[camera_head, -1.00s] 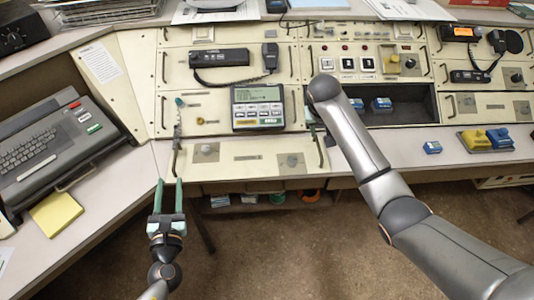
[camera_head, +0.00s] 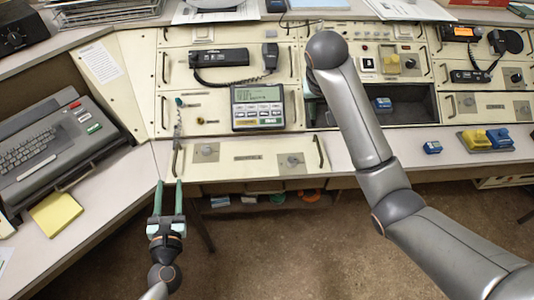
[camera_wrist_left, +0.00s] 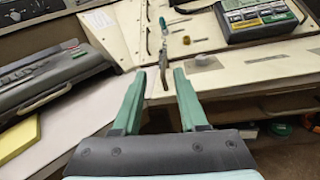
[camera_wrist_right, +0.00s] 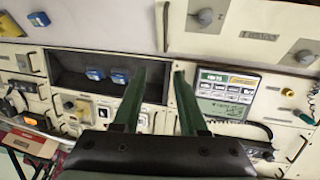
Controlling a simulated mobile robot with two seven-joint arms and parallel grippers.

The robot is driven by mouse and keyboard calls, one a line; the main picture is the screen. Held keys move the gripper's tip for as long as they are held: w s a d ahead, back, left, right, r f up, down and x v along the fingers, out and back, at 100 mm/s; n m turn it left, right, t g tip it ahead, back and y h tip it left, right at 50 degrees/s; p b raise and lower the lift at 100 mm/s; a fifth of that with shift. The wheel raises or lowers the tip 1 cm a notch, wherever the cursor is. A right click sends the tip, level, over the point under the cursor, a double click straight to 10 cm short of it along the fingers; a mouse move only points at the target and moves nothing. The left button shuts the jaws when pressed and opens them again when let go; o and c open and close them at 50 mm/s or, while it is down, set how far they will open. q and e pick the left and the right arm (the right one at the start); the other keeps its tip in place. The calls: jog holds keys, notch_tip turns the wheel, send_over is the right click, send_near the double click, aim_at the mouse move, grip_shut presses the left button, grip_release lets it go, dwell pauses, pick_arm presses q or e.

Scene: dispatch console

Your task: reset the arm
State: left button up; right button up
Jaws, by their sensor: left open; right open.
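My left gripper (camera_head: 168,186) is open and empty over the floor, just in front of the console's lower edge. In the left wrist view its green fingers (camera_wrist_left: 159,75) stand apart with nothing between them. In the head view my right arm reaches over the console, and its grey links hide most of the right gripper. In the right wrist view the right gripper (camera_wrist_right: 160,70) is open and empty, in front of the panel between the dark bay (camera_wrist_right: 75,80) and the keypad display unit (camera_wrist_right: 212,105). The display unit (camera_head: 258,107) is left of my right arm in the head view.
A blue block (camera_head: 382,103) sits in the bay; the right wrist view shows two there. Another blue block (camera_head: 432,147) and a tray with yellow and blue blocks (camera_head: 464,143) are on the desk. A keyboard machine (camera_head: 50,150) and yellow notepad (camera_head: 56,213) are left.

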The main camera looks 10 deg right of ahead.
dwell(0.4)
pick_arm(q)
jog(key=s+a+f+n+g+p, duration=0.1)
jog(key=s+f+n+g+p, duration=0.25)
jog(key=n, duration=0.65)
jog(key=s+a+f+n+g, duration=0.1)
jog(key=s+f+n+g, duration=0.1)
jog(key=s+f+n, duration=0.5)
pick_arm(e)
jog(key=s+a+f+n+t+y, duration=0.15)
jog(key=s+f, duration=0.35)
jog(key=f, duration=0.5)
jog(key=s+a+f+n+t+y, duration=0.15)
jog(key=s+f, duration=0.35)
jog(key=f, duration=0.5)
pick_arm(q)
jog(key=s+d+r+n+g+h+p, duration=0.2)
jog(key=s+n, duration=0.6)
jog(key=n, duration=1)
jog(key=shift+s+d+g+h, duration=0.4)
jog(key=shift+d+g+h, duration=0.3)
jog(key=shift+d, duration=0.15)
pick_arm(e)
jog(key=s+f+t+y, duration=0.1)
jog(key=s+f+t, duration=0.1)
jog(key=s, duration=1.5)
jog(key=shift+f+n+y, duration=0.3)
jog(key=shift+f+y, duration=0.1)
jog(key=shift+f, duration=0.05)
